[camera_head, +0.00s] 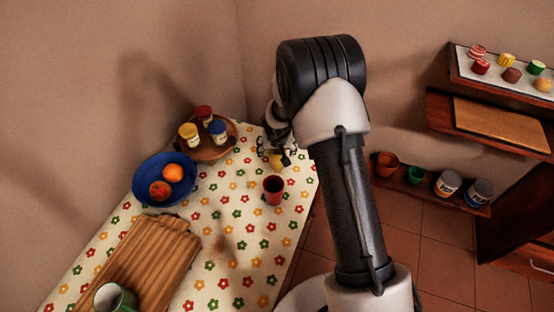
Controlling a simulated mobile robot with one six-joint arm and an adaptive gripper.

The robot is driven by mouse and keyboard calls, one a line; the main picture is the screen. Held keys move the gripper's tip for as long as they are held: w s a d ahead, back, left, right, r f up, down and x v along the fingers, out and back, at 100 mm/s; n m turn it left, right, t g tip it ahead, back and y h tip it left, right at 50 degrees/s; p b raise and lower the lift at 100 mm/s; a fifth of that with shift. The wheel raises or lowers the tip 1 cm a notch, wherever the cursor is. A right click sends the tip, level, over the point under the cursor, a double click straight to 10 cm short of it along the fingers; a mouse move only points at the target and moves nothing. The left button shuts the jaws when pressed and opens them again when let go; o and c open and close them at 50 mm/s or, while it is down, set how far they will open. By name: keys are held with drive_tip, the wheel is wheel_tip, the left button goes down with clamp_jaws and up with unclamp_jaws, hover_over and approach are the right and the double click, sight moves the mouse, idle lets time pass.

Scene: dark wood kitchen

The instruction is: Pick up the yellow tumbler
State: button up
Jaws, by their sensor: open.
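The yellow tumbler (276,161) is at the far right part of the flowered tablecloth, close to the wall corner. Only part of it shows, because my gripper covers some of it. My gripper (273,152) is open and pointed down at the tumbler, with its dark fingers beside or above it. I cannot tell whether the fingers touch it.
A red tumbler (273,189) stands just nearer. A round wooden tray (226,145) with several jars and a blue bowl (149,190) with fruit are left. A cutting board (140,262) and green mug (114,298) lie nearer. Wall shelves (486,135) are right.

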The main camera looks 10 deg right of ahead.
sight(276, 153)
drive_tip(key=x, duration=0.5)
drive_tip(key=shift+w+d+b, duration=0.2)
drive_tip(key=shift+w+b, duration=0.2)
drive_tip(key=shift+r, duration=0.1)
drive_tip(key=shift+c, duration=0.5)
drive_tip(key=c, duration=1.1)
